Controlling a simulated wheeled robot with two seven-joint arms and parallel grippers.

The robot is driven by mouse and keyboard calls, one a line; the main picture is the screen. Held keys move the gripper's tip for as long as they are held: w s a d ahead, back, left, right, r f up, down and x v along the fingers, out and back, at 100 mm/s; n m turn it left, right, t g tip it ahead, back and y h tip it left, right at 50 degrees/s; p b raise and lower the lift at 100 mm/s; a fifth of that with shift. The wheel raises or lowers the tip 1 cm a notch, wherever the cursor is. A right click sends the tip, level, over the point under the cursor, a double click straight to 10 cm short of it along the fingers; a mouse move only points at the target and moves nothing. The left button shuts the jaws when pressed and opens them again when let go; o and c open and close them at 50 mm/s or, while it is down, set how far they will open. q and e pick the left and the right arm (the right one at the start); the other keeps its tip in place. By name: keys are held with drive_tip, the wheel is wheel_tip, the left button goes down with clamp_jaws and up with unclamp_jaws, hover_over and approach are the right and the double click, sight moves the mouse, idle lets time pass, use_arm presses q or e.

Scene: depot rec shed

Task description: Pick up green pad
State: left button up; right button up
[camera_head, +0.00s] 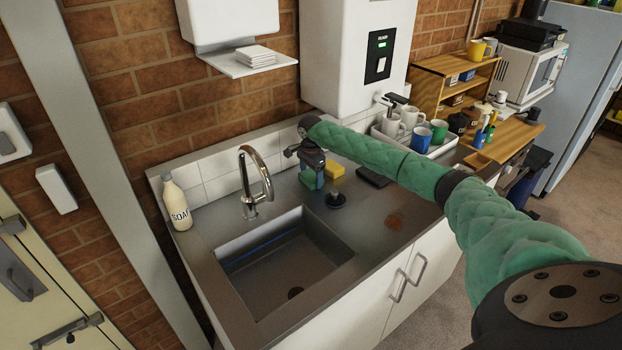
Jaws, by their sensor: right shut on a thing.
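The green pad (306,178) is at the back of the counter, to the right of the tap. My right gripper (313,168) points down over it and is shut on it. The gripper body hides the pad's upper part. I cannot tell whether the pad touches the counter. A small blue patch shows beside the green, too small to make out. A yellow sponge (334,169) lies just to the right of the gripper. My left gripper is not in view.
The sink (285,262) is in front, with a curved tap (254,180) and a soap bottle (177,204) at left. A black plunger-like item (335,199) and a dark flat block (373,177) are near the gripper. Mugs (421,139) stand in a rack further right.

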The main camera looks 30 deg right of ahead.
sight(311, 175)
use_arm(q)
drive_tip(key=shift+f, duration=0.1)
use_arm(e)
drive_tip(key=shift+r, duration=0.2)
wheel_tip(311, 175, up, 8)
drive_tip(key=b, duration=0.3)
drive_tip(key=shift+r+b, duration=0.2)
drive_tip(key=shift+b, duration=0.1)
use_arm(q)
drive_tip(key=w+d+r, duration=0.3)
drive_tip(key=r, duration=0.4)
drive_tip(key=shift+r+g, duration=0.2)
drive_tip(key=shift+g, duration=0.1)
use_arm(e)
drive_tip(key=shift+r, duration=0.6)
